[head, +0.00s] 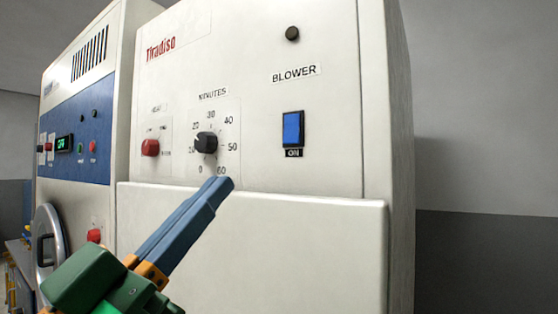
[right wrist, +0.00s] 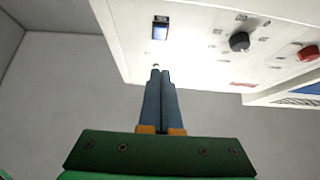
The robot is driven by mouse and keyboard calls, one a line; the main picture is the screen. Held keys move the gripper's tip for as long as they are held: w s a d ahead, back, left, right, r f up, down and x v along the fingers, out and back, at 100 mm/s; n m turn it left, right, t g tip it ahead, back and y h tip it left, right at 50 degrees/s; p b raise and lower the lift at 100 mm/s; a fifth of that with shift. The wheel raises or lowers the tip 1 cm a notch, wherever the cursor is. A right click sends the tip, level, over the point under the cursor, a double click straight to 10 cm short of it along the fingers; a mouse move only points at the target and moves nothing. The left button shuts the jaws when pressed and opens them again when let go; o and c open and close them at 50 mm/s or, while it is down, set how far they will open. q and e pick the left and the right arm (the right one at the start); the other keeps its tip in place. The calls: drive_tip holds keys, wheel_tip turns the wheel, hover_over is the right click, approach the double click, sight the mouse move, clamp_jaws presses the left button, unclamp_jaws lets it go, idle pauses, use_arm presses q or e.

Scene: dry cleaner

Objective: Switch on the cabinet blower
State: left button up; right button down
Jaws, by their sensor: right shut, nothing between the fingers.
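The blower switch (head: 293,129) is a blue rocker in a black frame on the white cabinet front (head: 330,100). The word BLOWER is above it and an ON label (head: 293,153) is below it. The switch also shows in the right wrist view (right wrist: 160,28), beyond the fingertips. My right gripper (head: 222,184) has blue fingers that are shut and empty. In the head view its tips are below and left of the switch, near the bottom of the timer dial. In the right wrist view the fingertips (right wrist: 160,72) appear apart from the switch. My left gripper is not in view.
Left of the switch are a black minutes dial (head: 206,142) and a red knob (head: 150,147). A dark round indicator (head: 292,33) sits above the BLOWER label. The lower panel (head: 300,240) juts out under the controls. Another machine (head: 75,120) stands at left.

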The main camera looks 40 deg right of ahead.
sight(290, 131)
drive_tip(key=shift+d, duration=0.1)
drive_tip(key=p+x, duration=0.2)
drive_tip(key=x, duration=0.2)
drive_tip(key=f+p+x, duration=0.1)
drive_tip(key=p+x, duration=0.1)
drive_tip(key=x, duration=0.2)
drive_tip(key=d+p+x, duration=0.1)
drive_tip(key=p+x, duration=0.2)
drive_tip(key=x, duration=0.1)
drive_tip(key=shift+w+d+f, duration=0.1)
drive_tip(key=shift+w+d, duration=0.1)
drive_tip(key=shift+w+d+f, duration=0.2)
drive_tip(key=shift+d, duration=0.2)
